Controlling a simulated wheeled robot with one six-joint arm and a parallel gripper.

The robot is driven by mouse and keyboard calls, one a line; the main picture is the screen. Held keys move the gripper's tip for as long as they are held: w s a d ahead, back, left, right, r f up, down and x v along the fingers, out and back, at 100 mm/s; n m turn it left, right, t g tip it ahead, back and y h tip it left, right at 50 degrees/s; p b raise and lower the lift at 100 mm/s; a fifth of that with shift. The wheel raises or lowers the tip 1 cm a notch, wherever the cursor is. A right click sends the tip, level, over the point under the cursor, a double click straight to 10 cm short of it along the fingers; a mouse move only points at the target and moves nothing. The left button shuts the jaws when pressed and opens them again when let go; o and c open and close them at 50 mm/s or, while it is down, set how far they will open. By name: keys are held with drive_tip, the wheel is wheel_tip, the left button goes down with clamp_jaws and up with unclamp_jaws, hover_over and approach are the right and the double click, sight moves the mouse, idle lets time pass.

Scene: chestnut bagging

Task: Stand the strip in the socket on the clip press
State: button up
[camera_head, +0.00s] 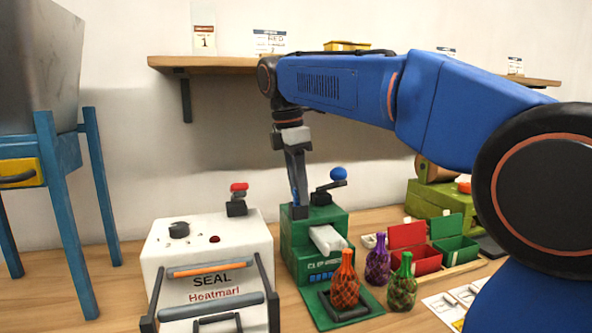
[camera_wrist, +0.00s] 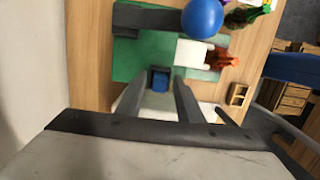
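The green clip press (camera_head: 310,251) stands on the bench in the middle of the head view, with a blue-knobbed lever (camera_head: 338,174) at its upper right. My gripper (camera_head: 298,212) points down over the press's left rear top. In the wrist view my gripper (camera_wrist: 160,100) has its two fingers spread. Between and beyond them is a small blue end (camera_wrist: 160,82), seemingly the strip, inside a dark square socket (camera_wrist: 160,70) on the press. Gaps show between the blue end and both fingers. How deep the strip sits is hidden.
The white seal machine (camera_head: 207,254) stands to the left. A red net bag (camera_head: 345,280), a purple one (camera_head: 378,262) and a green one (camera_head: 402,284) stand in front and right of the press. Red and green bins (camera_head: 453,241) are further right. A wooden shelf (camera_head: 215,63) hangs behind.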

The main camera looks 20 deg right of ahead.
wheel_tip(320, 180, up, 13)
drive_tip(key=a, duration=0.1)
drive_tip(key=shift+a+f, duration=0.15)
drive_tip(key=shift+a, duration=0.25)
drive_tip(key=shift+s, duration=0.1)
